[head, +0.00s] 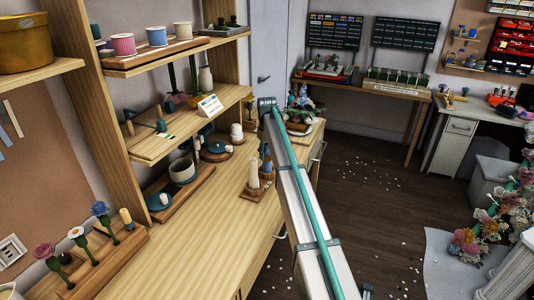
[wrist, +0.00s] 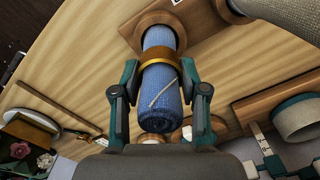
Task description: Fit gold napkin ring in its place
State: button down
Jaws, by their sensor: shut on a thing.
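The gold napkin ring (wrist: 158,59) is around the rolled blue napkin (wrist: 158,88) in the wrist view, some way along the roll. The far end of the roll meets a round wooden base (wrist: 146,20). A light stick-like mark runs slantwise on the cloth. My gripper (wrist: 159,65) has a finger on either side of the ring and is shut on it. In the head view I cannot make out the gripper or the ring; a small blue upright (head: 267,165) shows beside my arm, probably the napkin.
Cream candle-like pieces (head: 254,172) stand close to the blue upright. Silk flowers (head: 100,212) stand in a wooden rack.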

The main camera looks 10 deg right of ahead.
jog(key=shift+f+b, duration=0.3)
jog(key=shift+f, duration=0.65)
jog(key=c, duration=0.5)
grip_release()
jog(key=shift+o, duration=1.4)
jog(key=shift+r, duration=0.1)
jog(key=shift+r+p, duration=1.5)
jog(key=shift+r, duration=1.95)
